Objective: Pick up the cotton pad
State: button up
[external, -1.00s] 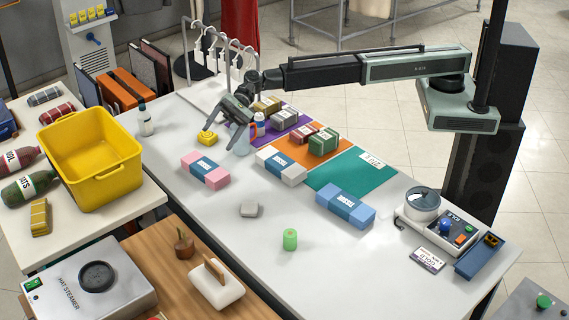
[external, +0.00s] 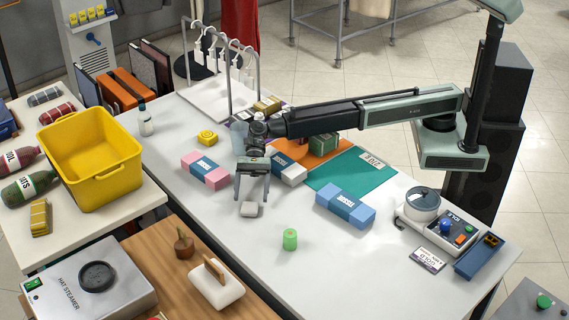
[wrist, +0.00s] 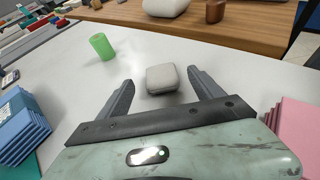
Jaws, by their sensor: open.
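The cotton pad is most likely the small grey-white rounded square block (external: 249,209) lying flat on the white table. In the wrist view it (wrist: 162,79) lies just beyond the fingertips, centred between them. My gripper (external: 252,198) is open and empty, pointing down at the pad from its far side. In the wrist view its two fingers (wrist: 160,88) stand apart on either side of the near part of the pad. I cannot tell whether they touch the table.
A pink banded bundle (external: 205,170), a white one (external: 281,167) and a blue one (external: 345,208) lie around my gripper. A green cylinder (external: 290,240) stands to the front right. A wooden counter (external: 160,225) borders the table's front left. The table between pad and cylinder is clear.

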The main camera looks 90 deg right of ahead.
aim_at(250, 205)
jog(key=b+x, duration=0.1)
jog(key=x, duration=0.3)
jog(key=shift+w+f+b, duration=0.15)
jog(key=shift+f+b, duration=0.05)
jog(key=shift+b, duration=0.15)
jog(key=shift+a, duration=0.45)
jog(key=c, duration=1.4)
notch_tip(250, 205, up, 10)
jog(key=p, duration=1)
